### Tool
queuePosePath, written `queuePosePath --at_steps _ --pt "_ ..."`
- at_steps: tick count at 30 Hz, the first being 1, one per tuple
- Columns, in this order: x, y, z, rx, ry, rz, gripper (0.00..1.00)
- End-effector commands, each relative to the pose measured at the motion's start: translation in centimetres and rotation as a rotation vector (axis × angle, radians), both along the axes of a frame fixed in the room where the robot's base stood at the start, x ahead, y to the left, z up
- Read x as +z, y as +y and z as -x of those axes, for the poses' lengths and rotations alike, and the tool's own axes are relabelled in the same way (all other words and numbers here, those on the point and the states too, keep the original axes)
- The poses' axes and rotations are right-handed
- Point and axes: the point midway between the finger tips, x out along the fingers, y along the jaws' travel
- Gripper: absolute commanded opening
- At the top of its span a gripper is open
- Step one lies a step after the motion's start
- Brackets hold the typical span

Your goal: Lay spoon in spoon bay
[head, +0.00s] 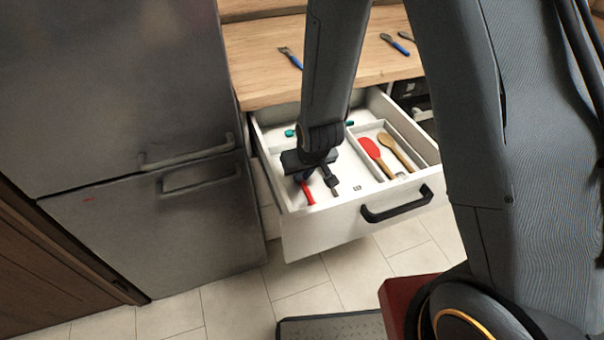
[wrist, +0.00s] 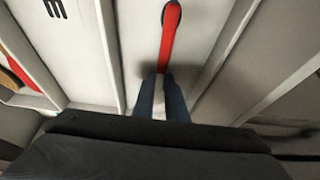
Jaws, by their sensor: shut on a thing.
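The spoon shows as a red handle (head: 307,192) at the left of the open drawer; its bowl is hidden under my gripper and arm. In the wrist view the red handle (wrist: 170,42) runs up from between my two fingertips, within a long white channel between walls. My gripper (wrist: 164,90) is shut on it, low inside the drawer (head: 343,216). It also shows in the head view (head: 305,176). I cannot tell whether the spoon touches the drawer floor. A dark fork-like mark (wrist: 55,9) is on the floor of the neighbouring bay, left of a divider in the wrist view.
A red spatula (head: 377,154) and a wooden spoon (head: 397,152) lie in the right compartment. A teal-handled piece (head: 349,123) is at the back of the drawer. A steel fridge (head: 110,95) stands left.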

Motion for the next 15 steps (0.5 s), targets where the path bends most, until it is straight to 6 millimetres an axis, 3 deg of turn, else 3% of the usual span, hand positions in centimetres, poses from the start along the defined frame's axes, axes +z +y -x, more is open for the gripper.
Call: queuePosePath --at_steps 10,11,12,15 --pt "-0.37 0.00 0.00 0.000 0.000 0.000 0.00" --pt "-0.29 0.00 0.00 0.000 0.000 0.000 0.17" --pt "-0.26 0.00 0.01 0.000 0.000 0.000 0.24" --pt "-0.25 0.00 0.01 0.000 0.000 0.000 0.30"
